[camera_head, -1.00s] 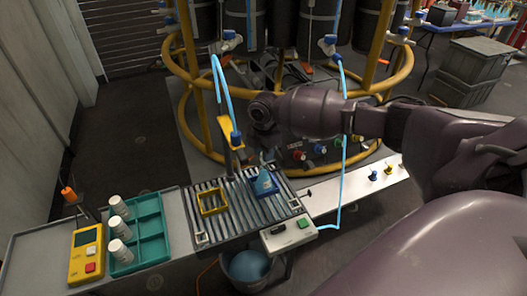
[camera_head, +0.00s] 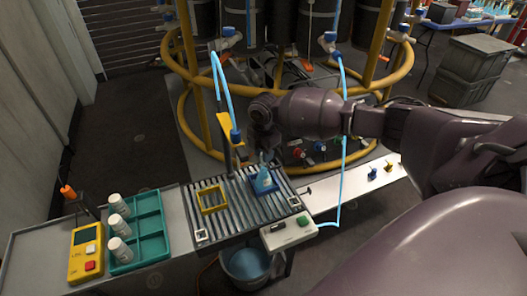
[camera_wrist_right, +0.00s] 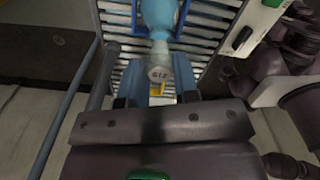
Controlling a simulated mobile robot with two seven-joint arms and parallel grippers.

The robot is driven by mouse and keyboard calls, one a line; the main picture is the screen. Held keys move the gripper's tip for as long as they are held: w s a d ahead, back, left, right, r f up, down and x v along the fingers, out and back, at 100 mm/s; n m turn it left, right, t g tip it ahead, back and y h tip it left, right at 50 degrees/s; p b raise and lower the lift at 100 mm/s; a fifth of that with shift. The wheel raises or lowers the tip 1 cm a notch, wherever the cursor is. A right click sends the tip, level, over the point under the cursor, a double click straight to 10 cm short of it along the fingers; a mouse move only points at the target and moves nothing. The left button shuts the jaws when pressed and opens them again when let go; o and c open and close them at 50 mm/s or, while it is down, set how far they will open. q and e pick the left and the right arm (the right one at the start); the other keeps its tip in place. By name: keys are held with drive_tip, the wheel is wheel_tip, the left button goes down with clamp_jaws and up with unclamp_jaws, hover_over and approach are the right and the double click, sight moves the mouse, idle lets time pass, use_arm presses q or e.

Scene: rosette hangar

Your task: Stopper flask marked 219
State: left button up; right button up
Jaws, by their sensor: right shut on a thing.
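A light-blue flask (camera_head: 263,179) stands in a dark-blue holder (camera_head: 270,189) on the slatted rack (camera_head: 238,212). My right gripper (camera_head: 263,153) is directly above it, at the flask's top. In the right wrist view the flask (camera_wrist_right: 158,14) lies straight beyond the fingers. A pale round piece (camera_wrist_right: 160,72), apparently a stopper or cap, reads 219 upside down and lines up with the flask's neck. My right gripper (camera_wrist_right: 158,92) is shut at this piece; the exact grip and the seating are partly hidden. My left gripper is out of view.
A yellow square frame (camera_head: 212,201) and a yellow post with a blue hose (camera_head: 234,134) stand beside the flask. A teal tray (camera_head: 152,227) with several white containers and a yellow meter (camera_head: 86,250) are at the left. A bucket (camera_head: 246,266) stands below.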

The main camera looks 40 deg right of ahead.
drive_tip(key=shift+f, duration=0.75)
drive_tip(key=shift+f, duration=0.15)
drive_tip(key=shift+f, duration=0.35)
idle(0.4)
drive_tip(key=o, duration=0.9)
drive_tip(key=shift+c, duration=0.2)
drive_tip(key=shift+o, duration=0.4)
drive_tip(key=o, duration=0.5)
drive_tip(key=shift+r, duration=0.1)
